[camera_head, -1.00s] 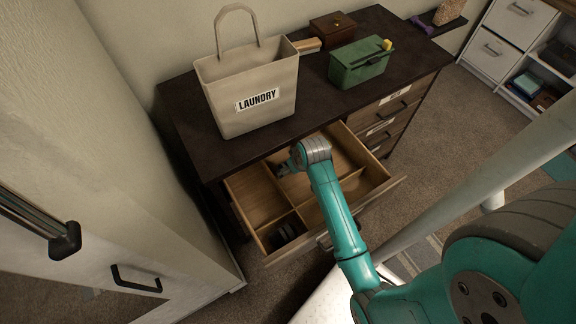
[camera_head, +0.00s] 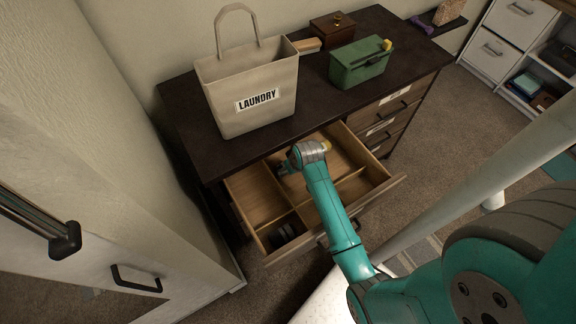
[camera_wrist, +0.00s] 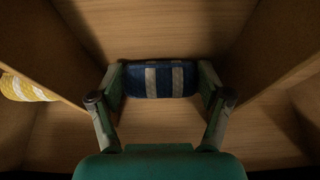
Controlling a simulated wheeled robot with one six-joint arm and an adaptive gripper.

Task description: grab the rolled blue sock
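The rolled blue sock (camera_wrist: 158,79), dark blue with pale stripes, lies on the wooden drawer floor in the wrist view. My gripper (camera_wrist: 161,84) has its fingers spread, one at each end of the sock. I cannot tell whether the fingertips touch it. In the head view my gripper (camera_head: 284,168) is down inside the open drawer (camera_head: 262,197), in a back compartment. The sock cannot be made out there, behind my gripper and wrist.
Wooden dividers flank my gripper. A yellow striped roll (camera_wrist: 24,88) lies beyond the left divider in the wrist view. Dark rolled items (camera_head: 284,234) sit in the front left compartment. On the dresser stand a laundry bag (camera_head: 245,95), a green box (camera_head: 360,65) and a brown box (camera_head: 332,29).

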